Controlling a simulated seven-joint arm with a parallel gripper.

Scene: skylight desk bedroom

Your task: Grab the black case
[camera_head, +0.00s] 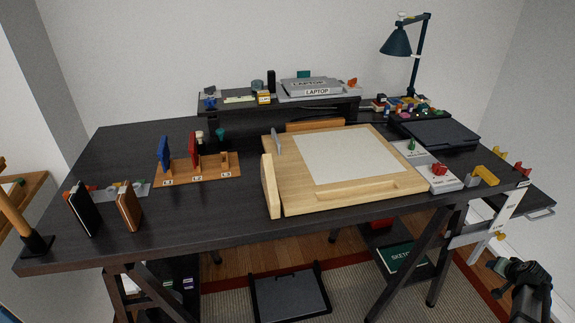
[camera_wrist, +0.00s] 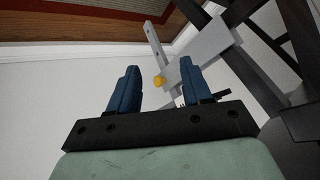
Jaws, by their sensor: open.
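A black case (camera_head: 84,212) stands upright, slightly tilted, near the front left of the dark desk (camera_head: 120,150). A brown case (camera_head: 129,207) stands just to its right, a small gap apart. My gripper (camera_wrist: 158,82) shows two blue fingers spread apart in the wrist view, with nothing between them. In the head view my arm is at the bottom right, beside and below the desk's right end, far from the black case. The black case does not show in the wrist view.
A wooden rack (camera_head: 200,170) with blue and red upright pieces stands right of the cases. A wooden drawing board (camera_head: 300,205) fills the desk's middle. A lamp (camera_head: 397,42) stands at the back right. A grey metal bracket (camera_wrist: 205,52) is close to my gripper.

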